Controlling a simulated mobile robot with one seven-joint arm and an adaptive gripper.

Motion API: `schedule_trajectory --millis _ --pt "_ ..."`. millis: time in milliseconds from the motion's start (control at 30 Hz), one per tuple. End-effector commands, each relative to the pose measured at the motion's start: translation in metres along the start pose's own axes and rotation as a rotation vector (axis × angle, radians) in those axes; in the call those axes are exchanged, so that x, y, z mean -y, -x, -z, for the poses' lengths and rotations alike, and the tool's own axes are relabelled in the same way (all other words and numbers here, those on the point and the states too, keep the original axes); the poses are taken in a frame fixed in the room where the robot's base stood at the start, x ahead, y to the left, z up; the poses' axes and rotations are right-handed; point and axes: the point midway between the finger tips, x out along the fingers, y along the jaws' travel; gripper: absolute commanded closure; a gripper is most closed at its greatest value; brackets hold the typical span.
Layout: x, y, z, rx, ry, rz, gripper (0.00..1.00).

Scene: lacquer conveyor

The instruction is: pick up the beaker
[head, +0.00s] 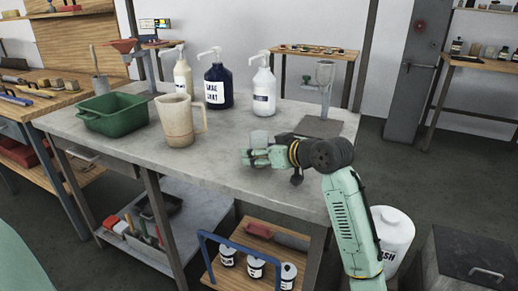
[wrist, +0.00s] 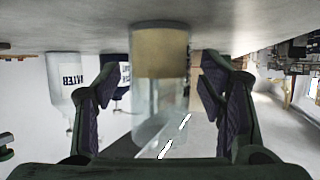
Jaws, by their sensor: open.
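The beaker (wrist: 160,95) is a clear cylinder with a tan lower part and white marks, standing upright on the grey table. The wrist view is upside down and shows it centred between the two fingers of my gripper (wrist: 159,78), with a gap on each side. In the head view the beaker (head: 258,138) is a faint clear shape just behind my gripper (head: 250,157), which is low over the table top. My gripper is open and holds nothing. How far the beaker is in between the fingers is hard to tell.
Behind stand a dark blue pump bottle (head: 218,86), a clear pump bottle (head: 264,92) and a cream one (head: 182,76). A beige jug (head: 178,122) and a green tub (head: 112,114) are to the left. A funnel stand (head: 325,85) is at the right. The table's front is clear.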

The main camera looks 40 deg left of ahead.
Motion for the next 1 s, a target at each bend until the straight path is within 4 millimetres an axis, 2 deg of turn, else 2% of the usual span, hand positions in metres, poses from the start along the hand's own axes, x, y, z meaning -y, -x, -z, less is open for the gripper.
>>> schedule_trajectory --millis 300,1000 --pt "-0.0001 -0.0062 -0.0005 0.0 0.0 0.0 0.37" --pt "0.0 -0.0059 -0.0002 0.0 0.001 0.0 0.84"
